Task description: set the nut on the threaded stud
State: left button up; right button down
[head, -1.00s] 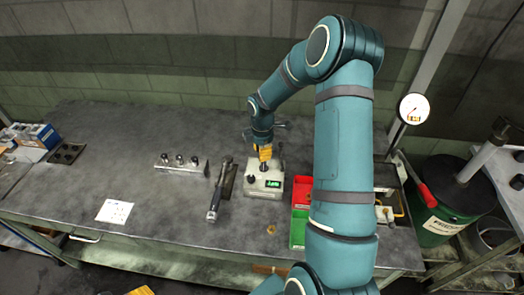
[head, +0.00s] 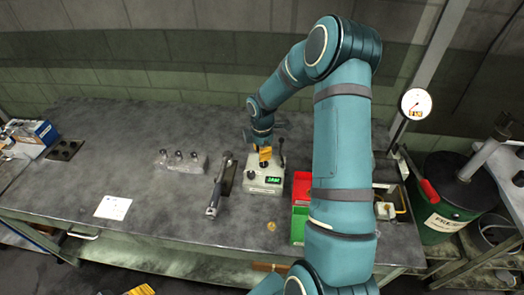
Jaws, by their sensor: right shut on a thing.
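My right gripper (head: 265,154), with yellow fingers, points down just above a pale box-shaped device (head: 264,187) with a green lit display. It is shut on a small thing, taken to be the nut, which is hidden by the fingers. The threaded stud cannot be made out; the top of the device under the fingers is partly covered. A yellow part (head: 141,290) at the bottom edge looks like a piece of my left gripper, mostly cut off.
A lever (head: 281,150) rises beside the gripper. A red bin (head: 301,186) and green bin (head: 298,224) stand right of the device. A small brass-coloured piece (head: 271,226) lies in front. A dark tool (head: 218,188) and a block with three knobs (head: 183,164) are left.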

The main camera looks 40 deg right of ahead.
jog(key=c, duration=0.8)
grip_release()
jog(key=shift+c, duration=0.2)
notch_tip(320, 180, up, 12)
